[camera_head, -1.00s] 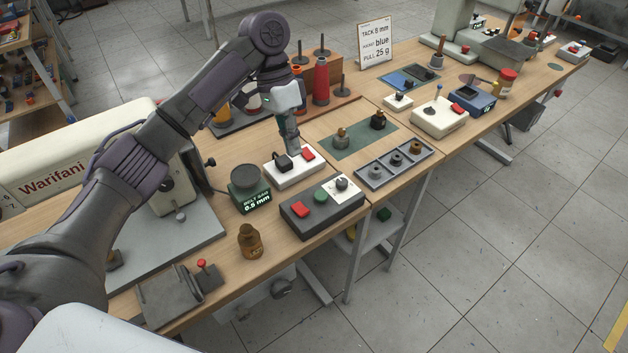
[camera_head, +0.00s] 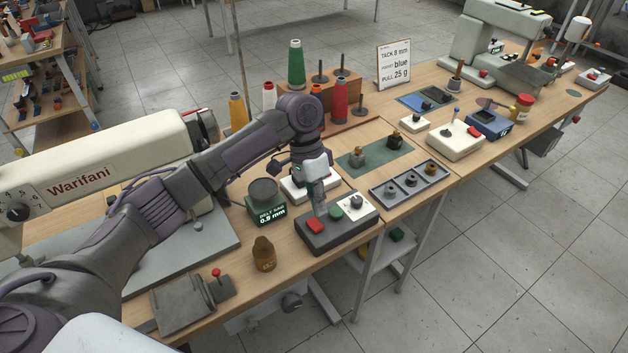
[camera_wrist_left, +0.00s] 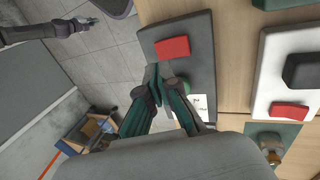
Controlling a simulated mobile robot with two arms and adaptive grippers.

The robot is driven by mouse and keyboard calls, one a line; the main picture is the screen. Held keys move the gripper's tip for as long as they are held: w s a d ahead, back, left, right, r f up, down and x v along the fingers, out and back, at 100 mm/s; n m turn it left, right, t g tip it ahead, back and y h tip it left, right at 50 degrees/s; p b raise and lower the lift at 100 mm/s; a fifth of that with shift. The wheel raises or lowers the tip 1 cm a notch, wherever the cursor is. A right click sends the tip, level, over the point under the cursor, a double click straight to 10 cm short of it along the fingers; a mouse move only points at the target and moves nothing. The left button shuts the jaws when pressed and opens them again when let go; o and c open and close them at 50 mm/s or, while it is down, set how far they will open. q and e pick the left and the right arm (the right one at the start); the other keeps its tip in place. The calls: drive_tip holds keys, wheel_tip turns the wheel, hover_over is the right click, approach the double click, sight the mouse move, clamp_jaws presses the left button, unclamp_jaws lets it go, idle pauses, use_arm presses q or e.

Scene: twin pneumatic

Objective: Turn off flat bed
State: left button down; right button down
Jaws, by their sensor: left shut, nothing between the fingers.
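The flat bed sewing machine (camera_head: 112,171), cream and marked Warifani, stands at the left, partly behind my left arm. A dark grey switch box (camera_head: 340,234) at the bench's front edge has a red button (camera_head: 314,226), a green button (camera_head: 336,213) and a dial on a white plate (camera_head: 357,205). My left gripper (camera_head: 320,212) is shut and empty, pointing down at this box. In the left wrist view its fingertips (camera_wrist_left: 156,74) overlap the box between the red button (camera_wrist_left: 172,47) and the partly hidden green button (camera_wrist_left: 181,84). Contact cannot be told. My right gripper is not recognisable.
A white box (camera_head: 300,190) with a red switch sits just behind. A belt gauge (camera_head: 266,203), a brown bottle (camera_head: 264,254) and a grey pedal-like block (camera_head: 185,299) stand to the left. A three-cup tray (camera_head: 410,184) lies to the right. Thread cones (camera_head: 296,66) stand behind.

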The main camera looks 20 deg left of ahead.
sight(322, 226)
use_arm(q)
drive_tip(key=shift+x, duration=1.65)
use_arm(e)
drive_tip(key=shift+s+r, duration=0.1)
drive_tip(key=shift+s, duration=0.55)
drive_tip(key=shift+w, duration=0.1)
use_arm(q)
drive_tip(key=shift+d+r+p, duration=0.1)
drive_tip(key=shift+p, duration=0.4)
drive_tip(key=shift+s+f+y, duration=0.1)
drive_tip(key=shift+f+y, duration=0.15)
drive_tip(key=shift+y, duration=0.05)
use_arm(e)
drive_tip(key=shift+w+r, duration=0.15)
drive_tip(key=shift+r, duration=0.4)
use_arm(q)
drive_tip(key=shift+w+a+r+p, duration=0.15)
drive_tip(key=shift+w+a+p, duration=0.35)
drive_tip(key=shift+a, duration=0.15)
use_arm(e)
drive_tip(key=shift+r, duration=0.4)
